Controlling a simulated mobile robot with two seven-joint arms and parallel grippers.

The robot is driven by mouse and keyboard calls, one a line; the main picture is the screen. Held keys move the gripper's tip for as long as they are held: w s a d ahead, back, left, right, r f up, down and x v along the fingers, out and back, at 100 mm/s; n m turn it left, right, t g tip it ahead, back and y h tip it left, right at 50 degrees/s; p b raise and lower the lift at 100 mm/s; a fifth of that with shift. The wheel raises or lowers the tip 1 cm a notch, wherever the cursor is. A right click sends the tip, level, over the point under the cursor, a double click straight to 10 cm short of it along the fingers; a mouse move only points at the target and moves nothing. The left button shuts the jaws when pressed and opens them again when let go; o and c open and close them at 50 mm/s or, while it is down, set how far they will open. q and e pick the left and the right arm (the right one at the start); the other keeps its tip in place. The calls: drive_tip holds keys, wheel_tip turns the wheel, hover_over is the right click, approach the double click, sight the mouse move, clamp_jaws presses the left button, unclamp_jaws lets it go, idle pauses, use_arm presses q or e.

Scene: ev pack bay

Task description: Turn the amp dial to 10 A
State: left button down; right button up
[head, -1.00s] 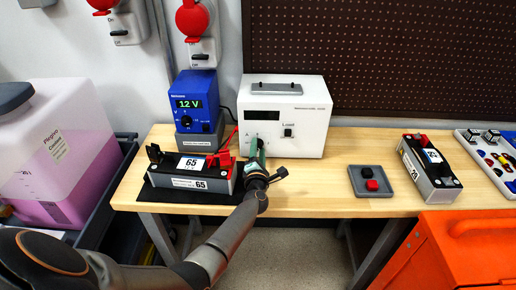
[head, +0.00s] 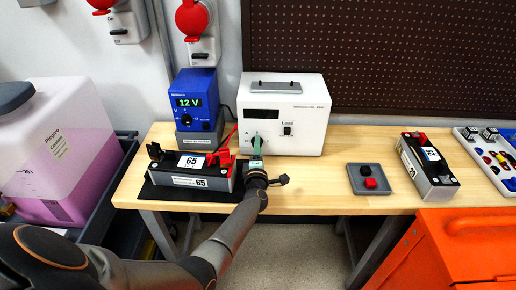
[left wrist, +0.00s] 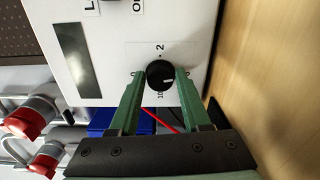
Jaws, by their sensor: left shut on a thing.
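The amp dial (left wrist: 160,74) is a round black knob with a pale mark on the front of the white load tester (head: 285,115). In the left wrist view a "2" is printed on one side of it and a "10" on the side nearer my gripper. The mark's exact heading is hard to tell. My left gripper (left wrist: 161,75) has its green fingers on either side of the dial, shut on it. In the head view the left gripper (head: 256,148) hides the dial. My right gripper is not in view.
A battery (head: 190,171) with red clamps lies left of my gripper, by a blue charger (head: 196,100) showing 12 V. A grey tray (head: 370,189) and second battery (head: 430,165) are to the right. The bench (head: 310,180) between is clear.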

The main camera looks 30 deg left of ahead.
use_arm(q)
drive_tip(key=shift+c, duration=1.8)
unclamp_jaws()
drive_tip(key=p+v, duration=0.3)
drive_tip(key=v, duration=0.3)
drive_tip(key=shift+s+d+r+p, duration=0.1)
drive_tip(key=shift+s+p, duration=0.15)
drive_tip(key=shift+p, duration=0.15)
drive_tip(key=shift+s+d, duration=0.3)
drive_tip(key=shift+s, duration=0.1)
